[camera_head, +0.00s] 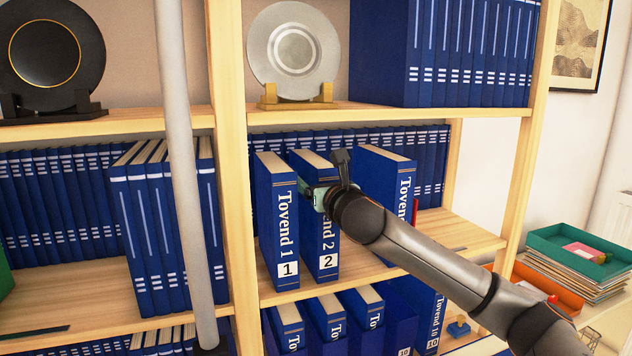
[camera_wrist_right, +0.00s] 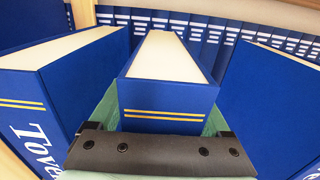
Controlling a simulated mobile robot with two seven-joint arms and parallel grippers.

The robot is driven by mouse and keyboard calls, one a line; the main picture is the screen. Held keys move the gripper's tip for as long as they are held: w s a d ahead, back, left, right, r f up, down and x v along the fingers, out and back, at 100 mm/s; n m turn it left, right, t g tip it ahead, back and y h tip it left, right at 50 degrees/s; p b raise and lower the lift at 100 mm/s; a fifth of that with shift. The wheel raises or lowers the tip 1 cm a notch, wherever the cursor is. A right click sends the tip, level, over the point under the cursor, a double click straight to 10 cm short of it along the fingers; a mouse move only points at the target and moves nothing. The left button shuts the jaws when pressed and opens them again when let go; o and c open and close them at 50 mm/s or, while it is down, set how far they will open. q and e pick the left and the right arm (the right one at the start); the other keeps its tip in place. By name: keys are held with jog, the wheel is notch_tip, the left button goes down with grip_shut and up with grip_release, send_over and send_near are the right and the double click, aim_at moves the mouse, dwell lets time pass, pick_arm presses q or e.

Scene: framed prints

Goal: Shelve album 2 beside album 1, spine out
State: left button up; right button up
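Album 2 (camera_head: 322,237), a blue volume lettered "Tovend 2", stands upright on the middle shelf with its spine facing out. Album 1 (camera_head: 278,220) stands just left of it, also spine out, with a narrow gap between them. My right gripper (camera_head: 328,190) is at the upper part of album 2. In the right wrist view its green pads (camera_wrist_right: 108,108) flank both sides of album 2 (camera_wrist_right: 168,100), which has two gold bands, and look closed against it. Album 1 (camera_wrist_right: 60,85) is at the left there. My left gripper is not in view.
Another Tovend album (camera_head: 385,175) stands to the right, partly behind my right arm. A row of thin blue volumes (camera_head: 432,165) lines the back of the shelf. More albums (camera_head: 330,318) stand on the shelf below. A teal tray (camera_head: 575,250) lies on papers at the right.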

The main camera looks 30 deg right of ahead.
jog(key=shift+o, duration=0.8)
jog(key=shift+f, duration=0.15)
jog(key=b+v, duration=0.2)
jog(key=v, duration=1)
jog(key=shift+s, duration=0.2)
jog(key=shift+a, duration=0.1)
